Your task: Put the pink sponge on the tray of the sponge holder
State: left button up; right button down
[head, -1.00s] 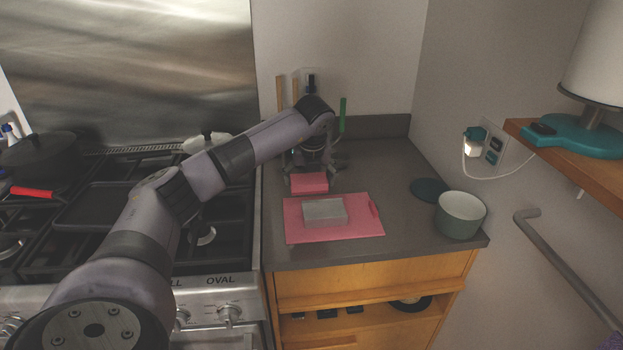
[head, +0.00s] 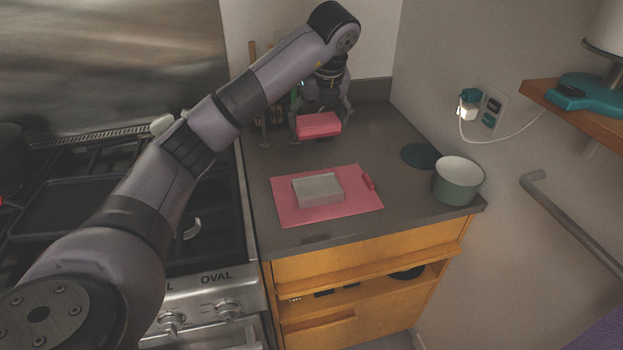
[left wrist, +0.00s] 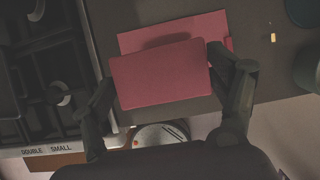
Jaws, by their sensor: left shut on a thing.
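The pink sponge (head: 318,125) is held between the fingers of my left gripper (head: 312,122), above the back of the grey counter. In the left wrist view the sponge (left wrist: 160,78) spans the space between the two fingers. A light grey block (head: 318,190) lies on a pink board (head: 285,208) in front of the sponge; I cannot tell whether it is the sponge holder. No tray is clearly recognisable. In the left wrist view the sponge covers part of the pink board (left wrist: 185,28). My right gripper is not in view.
A green-grey pot (head: 458,182) and a dark blue lid (head: 420,156) are on the counter's right side. The stove (head: 110,210) adjoins the counter on the left. A wall and a wooden shelf (head: 570,108) bound the right.

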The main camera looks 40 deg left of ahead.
pick_arm(q)
notch_tip(320, 180, down, 11)
jog(key=shift+d+r+p, duration=0.1)
jog(key=shift+p, duration=1)
jog(key=shift+f, duration=0.85)
jog(key=shift+d+f, duration=0.1)
jog(key=shift+f, duration=0.25)
notch_tip(320, 180, down, 3)
jog(key=shift+f+p, duration=0.2)
jog(key=shift+p, duration=0.45)
jog(key=shift+f, duration=0.2)
jog(key=o, duration=0.6)
jog(key=shift+f, duration=0.1)
jog(key=o, duration=0.4)
jog(key=shift+o, duration=0.4)
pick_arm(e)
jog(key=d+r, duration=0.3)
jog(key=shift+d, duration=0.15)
